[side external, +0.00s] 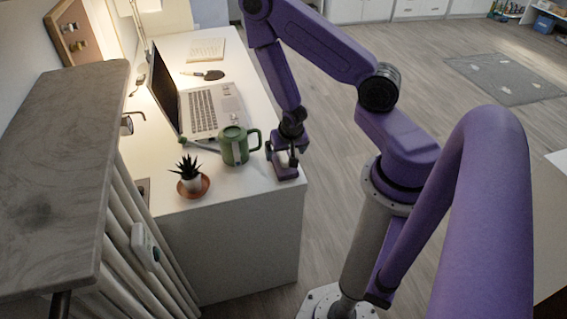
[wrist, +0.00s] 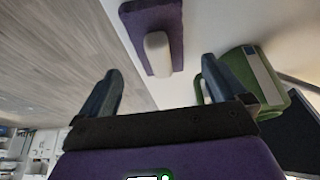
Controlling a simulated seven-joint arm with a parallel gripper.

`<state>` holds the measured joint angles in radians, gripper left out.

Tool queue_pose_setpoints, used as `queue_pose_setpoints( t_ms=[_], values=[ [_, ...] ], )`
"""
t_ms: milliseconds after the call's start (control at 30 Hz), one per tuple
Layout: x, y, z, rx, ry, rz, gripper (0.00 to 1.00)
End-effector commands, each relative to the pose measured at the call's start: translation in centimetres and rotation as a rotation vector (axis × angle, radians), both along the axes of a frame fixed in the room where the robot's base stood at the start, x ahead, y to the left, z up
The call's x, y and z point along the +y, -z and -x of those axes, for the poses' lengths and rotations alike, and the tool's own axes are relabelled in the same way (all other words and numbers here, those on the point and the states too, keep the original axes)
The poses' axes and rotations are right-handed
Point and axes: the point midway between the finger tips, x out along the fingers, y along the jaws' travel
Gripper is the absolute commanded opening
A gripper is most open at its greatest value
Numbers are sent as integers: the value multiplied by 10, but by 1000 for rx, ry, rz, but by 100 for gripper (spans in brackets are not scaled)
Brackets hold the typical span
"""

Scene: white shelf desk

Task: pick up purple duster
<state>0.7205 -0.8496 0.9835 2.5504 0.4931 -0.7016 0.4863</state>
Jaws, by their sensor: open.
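The purple duster (side external: 286,173) stands at the near right corner of the white desk, right of the green watering can. In the wrist view the duster (wrist: 150,14) is a dark purple block with a pale handle (wrist: 157,52). My gripper (side external: 287,148) is just above the duster in the side view. In the wrist view my gripper (wrist: 160,80) is open, and the pale handle lines up with the gap between its fingers. I cannot tell whether the fingers are level with the handle; no grip on it shows.
The green watering can (side external: 234,146) stands close left of my gripper; it also shows beside the right finger in the wrist view (wrist: 267,72). A potted plant (side external: 191,176), an open laptop (side external: 200,108) and a dark brush-like item (side external: 212,75) are on the desk (side external: 245,185).

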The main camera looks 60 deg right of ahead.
Motion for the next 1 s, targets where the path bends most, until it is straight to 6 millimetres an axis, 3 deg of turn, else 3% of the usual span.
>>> queue_pose_setpoints(
  t_ms=[167, 533, 867, 900, 1000],
  values=[
    [0, 3, 0, 2, 0, -2, 99],
    [-12, 44, -12, 0, 1, -2, 99],
    [-13, 49, -14, 0, -2, -2, 99],
    [-13, 49, -14, 0, -2, -2, 96],
    [-13, 49, -14, 0, -1, -3, 63]
  ],
)
